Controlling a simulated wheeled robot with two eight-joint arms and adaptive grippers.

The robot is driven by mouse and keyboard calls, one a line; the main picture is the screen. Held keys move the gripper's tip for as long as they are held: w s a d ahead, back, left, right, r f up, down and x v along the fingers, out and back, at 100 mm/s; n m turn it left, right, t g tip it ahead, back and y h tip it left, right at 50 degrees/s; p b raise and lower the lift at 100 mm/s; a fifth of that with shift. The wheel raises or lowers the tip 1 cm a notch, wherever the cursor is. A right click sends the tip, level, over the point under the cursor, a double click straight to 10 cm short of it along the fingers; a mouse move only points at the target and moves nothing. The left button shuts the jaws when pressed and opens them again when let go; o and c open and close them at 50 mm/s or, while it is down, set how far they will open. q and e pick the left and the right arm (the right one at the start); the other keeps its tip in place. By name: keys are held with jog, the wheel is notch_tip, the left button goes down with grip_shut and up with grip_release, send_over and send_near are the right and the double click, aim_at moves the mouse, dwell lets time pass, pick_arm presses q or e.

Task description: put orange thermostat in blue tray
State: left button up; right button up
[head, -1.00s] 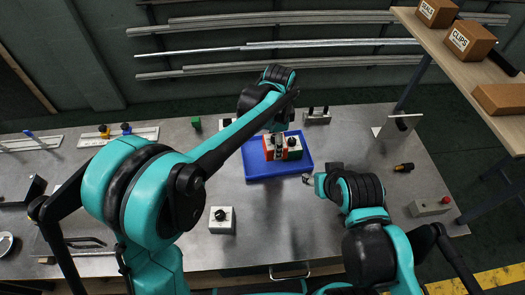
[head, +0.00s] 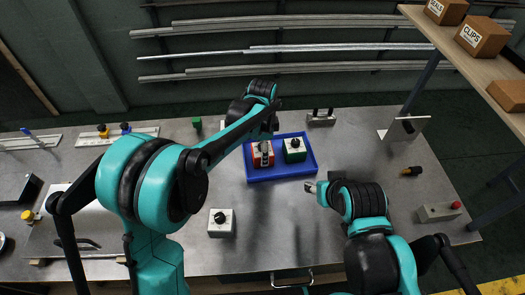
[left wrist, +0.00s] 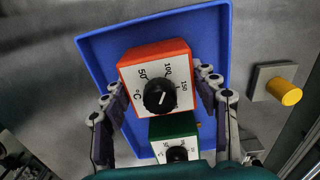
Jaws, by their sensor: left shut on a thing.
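The orange thermostat (head: 262,158), a box with a black dial on a white face, is inside the blue tray (head: 282,178), left of a green thermostat (head: 294,156). My left gripper (head: 264,147) is shut on it. In the left wrist view, the fingers of the left gripper (left wrist: 164,105) flank the orange thermostat (left wrist: 150,65), over the blue tray (left wrist: 100,52). The green thermostat (left wrist: 172,127) is partly hidden by my wrist. Whether the orange thermostat touches the tray floor is unclear. My right gripper (head: 310,187) is beside the tray's front right corner, seemingly empty.
A white thermostat (head: 221,227) stands on the metal table in front of the tray. A grey block with a yellow button (left wrist: 283,90) shows beside the tray. A plate on a stand (head: 405,129) and a red-button box (head: 438,212) are at the right. The table right of the tray is fairly clear.

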pick_arm(q)
jog(key=o, duration=1.3)
jog(key=shift+f, duration=0.15)
notch_tip(320, 180, up, 12)
jog(key=p, duration=0.4)
jog(key=shift+r, duration=0.2)
jog(key=shift+s+a+r, duration=0.1)
jog(key=shift+a+r, duration=0.1)
jog(key=shift+a, duration=0.1)
jog(key=s+a+r+n+t, duration=0.4)
jog(key=s+a+n, duration=0.45)
jog(key=a, duration=0.35)
jog(key=shift+s+a+f+n+t, duration=0.6)
jog(key=shift+s+a+n, duration=0.8)
jog(key=shift+s, duration=0.3)
jog(key=shift+s+a+f+n+t, duration=0.45)
jog(key=shift+s+a+f+n, duration=0.3)
jog(key=shift+s+a+n, duration=0.8)
jog(key=shift+s+a+f+n+t, duration=0.6)
jog(key=shift+s+a+n, duration=0.6)
jog(key=shift+s, duration=0.65)
